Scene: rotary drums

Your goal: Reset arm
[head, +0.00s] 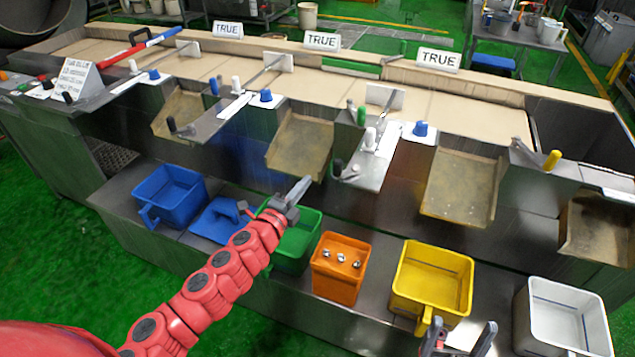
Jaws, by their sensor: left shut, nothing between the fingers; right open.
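My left arm comes in from the lower left, and my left gripper (296,194) is shut and empty. It appears above the green bin (291,243) and in front of a chute. My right gripper (462,338) is at the bottom edge of the view, near the front of the yellow bin (428,290). Its fingers are spread apart with nothing between them. Most of my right arm is out of view.
A blue bin (172,192), a blue lid-like piece (218,220), an orange box (341,266) and a white bin (562,318) stand on the low metal shelf. Behind rises a workbench with sloped chutes (300,144), levers, knobs and TRUE signs (322,41). Green floor lies at left.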

